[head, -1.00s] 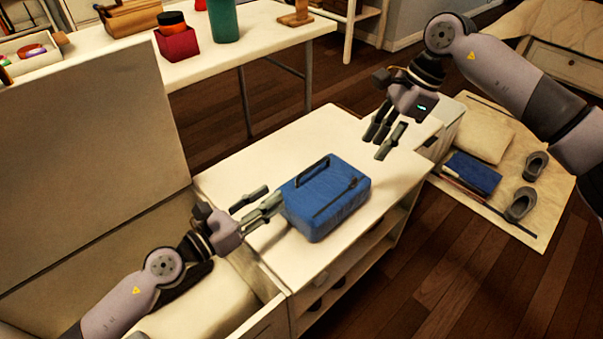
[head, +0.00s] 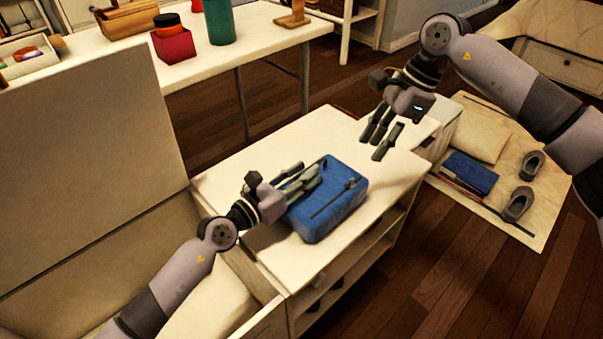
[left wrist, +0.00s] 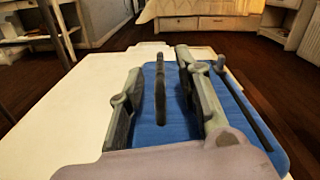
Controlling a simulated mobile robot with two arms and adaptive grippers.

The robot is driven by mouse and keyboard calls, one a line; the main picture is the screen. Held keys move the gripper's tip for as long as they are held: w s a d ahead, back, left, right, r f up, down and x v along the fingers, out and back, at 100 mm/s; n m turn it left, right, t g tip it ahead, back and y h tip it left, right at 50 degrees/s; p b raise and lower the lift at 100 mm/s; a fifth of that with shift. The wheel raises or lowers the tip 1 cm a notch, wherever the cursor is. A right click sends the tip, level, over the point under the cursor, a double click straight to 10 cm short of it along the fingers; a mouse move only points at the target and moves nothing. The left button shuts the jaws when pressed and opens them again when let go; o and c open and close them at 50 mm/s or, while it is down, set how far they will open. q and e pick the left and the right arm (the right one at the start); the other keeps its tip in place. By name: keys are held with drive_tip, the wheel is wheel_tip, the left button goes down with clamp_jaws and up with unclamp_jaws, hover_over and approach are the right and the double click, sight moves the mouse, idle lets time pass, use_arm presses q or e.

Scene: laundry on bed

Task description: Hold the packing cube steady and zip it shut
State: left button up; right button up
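My left gripper (head: 308,178) is over the top of the cube. In the left wrist view, its fingers (left wrist: 160,100) are apart, on either side of the cube's dark handle (left wrist: 160,82), with gaps between. In the head view the fingers mostly hide the handle. My right gripper (head: 382,138) is open and empty above the cabinet's far right end.
An open bin with a raised lid (head: 90,170) stands left of the cabinet. A table behind holds a red box (head: 174,44) and a green cylinder (head: 219,22). A floor mat at right bears a pillow (head: 478,130), a blue book (head: 468,172) and grey slippers (head: 518,204).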

use_arm(q)
drive_tip(key=shift+c, duration=0.4)
clamp_jaws()
idle(0.9)
